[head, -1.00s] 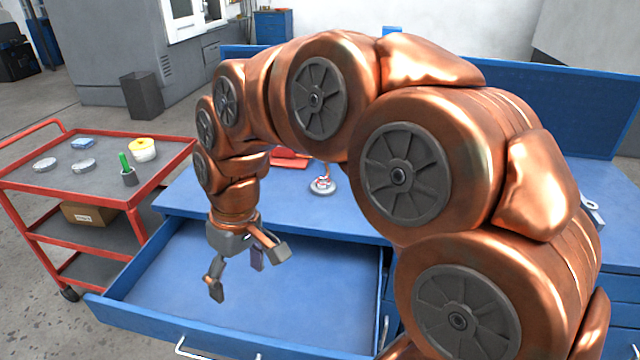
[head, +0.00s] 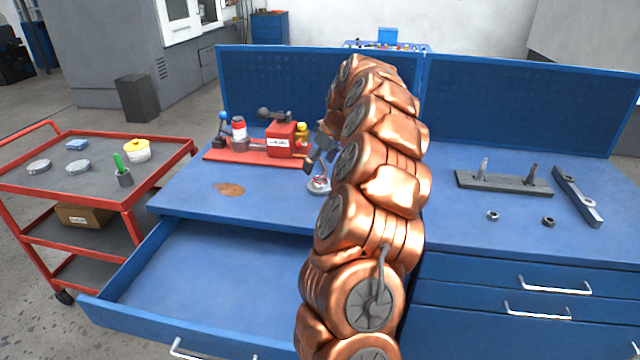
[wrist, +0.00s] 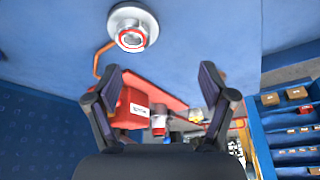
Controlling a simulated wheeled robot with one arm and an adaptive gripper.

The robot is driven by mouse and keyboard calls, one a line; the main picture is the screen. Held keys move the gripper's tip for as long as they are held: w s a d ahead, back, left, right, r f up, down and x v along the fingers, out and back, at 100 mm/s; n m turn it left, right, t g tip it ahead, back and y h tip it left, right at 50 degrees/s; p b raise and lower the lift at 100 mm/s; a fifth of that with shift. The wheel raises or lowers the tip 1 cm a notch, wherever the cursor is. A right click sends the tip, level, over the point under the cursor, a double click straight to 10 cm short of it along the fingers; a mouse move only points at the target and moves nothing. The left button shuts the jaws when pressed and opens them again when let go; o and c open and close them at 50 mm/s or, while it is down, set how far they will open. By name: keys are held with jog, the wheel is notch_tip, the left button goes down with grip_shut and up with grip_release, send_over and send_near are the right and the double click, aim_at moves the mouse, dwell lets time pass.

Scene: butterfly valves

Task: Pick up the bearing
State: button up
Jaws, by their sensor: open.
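Two small ring-shaped parts, which look like bearings, lie on the right of the blue bench in the head view: a silver ring (head: 493,215) and a darker ring (head: 548,221). I cannot tell which one the task means. My gripper (head: 321,153) is over the middle of the bench, well left of both rings and partly hidden by my arm. The wrist view shows my gripper (wrist: 164,85) open, with nothing between its fingers. Neither small ring shows clearly there. A round silver piece with a red ring (wrist: 132,27) lies on the bench beyond the fingertips.
A dark plate with two upright pins (head: 504,182) and a grey bar with holes (head: 577,196) are near the rings. A red fixture (head: 260,154) stands left of my gripper. An open drawer (head: 215,285) juts out at front left. Blue panels (head: 520,105) back the bench.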

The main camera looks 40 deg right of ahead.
aim_at(322, 177)
jog(key=d+f, duration=0.3)
jog(key=shift+w+d+f+p, duration=0.15)
jog(key=shift+d+f+p, duration=0.05)
jog(key=shift+p, duration=0.2)
jog(key=shift+w+d+p+x, duration=0.15)
jog(key=shift+p+x, duration=0.35)
jog(key=shift+x, duration=0.75)
jog(key=shift+w+d+p+x, duration=0.15)
jog(key=shift+p+x, duration=0.35)
jog(key=shift+x, duration=0.75)
jog(key=shift+r, duration=0.15)
jog(key=c, duration=1.4)
jog(key=shift+c, duration=0.2)
